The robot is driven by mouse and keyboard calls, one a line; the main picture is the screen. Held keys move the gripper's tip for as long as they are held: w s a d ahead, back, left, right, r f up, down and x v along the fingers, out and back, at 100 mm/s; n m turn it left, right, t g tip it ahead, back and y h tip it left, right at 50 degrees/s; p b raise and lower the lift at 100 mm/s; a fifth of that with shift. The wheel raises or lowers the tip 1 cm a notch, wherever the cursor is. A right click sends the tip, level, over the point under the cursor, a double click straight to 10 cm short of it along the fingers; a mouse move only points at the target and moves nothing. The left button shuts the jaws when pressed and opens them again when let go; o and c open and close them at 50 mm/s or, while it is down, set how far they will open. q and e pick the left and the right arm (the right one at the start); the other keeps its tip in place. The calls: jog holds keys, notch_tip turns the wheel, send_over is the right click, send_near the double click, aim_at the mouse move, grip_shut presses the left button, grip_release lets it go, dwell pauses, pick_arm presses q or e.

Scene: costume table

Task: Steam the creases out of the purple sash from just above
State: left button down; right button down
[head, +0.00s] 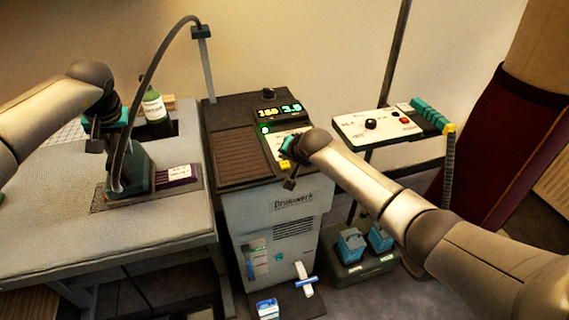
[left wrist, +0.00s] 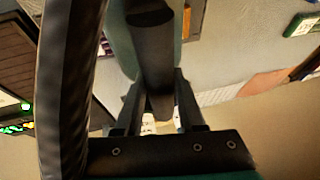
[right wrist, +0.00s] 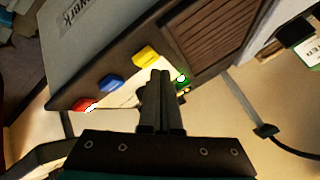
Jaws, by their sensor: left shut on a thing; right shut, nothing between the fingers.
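My left gripper (head: 100,140) is shut on the dark handle of the green steamer head (head: 132,172), whose black hose (head: 150,75) arches up to a post. The left wrist view shows its fingers (left wrist: 157,108) around the dark handle (left wrist: 155,65). The steamer head is low over the pale table. A purple piece (head: 180,181), perhaps the sash, lies right of it with a white label on top; the rest of the sash cannot be made out. My right gripper (head: 289,170) is shut and empty over the steam machine's panel, near a yellow button (head: 285,164), also in the right wrist view (right wrist: 146,55).
The steam machine (head: 268,210) stands right of the table (head: 160,222), with lit displays (head: 280,110). Blue (right wrist: 111,80) and red (right wrist: 85,104) buttons line its panel. A green bottle (head: 154,106) stands at the table's back. A white control box (head: 375,125) is farther right.

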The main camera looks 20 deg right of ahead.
aim_at(286, 167)
pick_arm(q)
jog(key=shift+w+r, duration=0.1)
jog(key=shift+r, duration=0.1)
pick_arm(e)
jog(key=shift+f, duration=0.35)
jog(key=shift+f, duration=0.55)
dwell(1.5)
jog(key=shift+r, duration=0.2)
dwell(1.6)
jog(key=shift+r, duration=0.75)
jog(key=shift+r, duration=2.55)
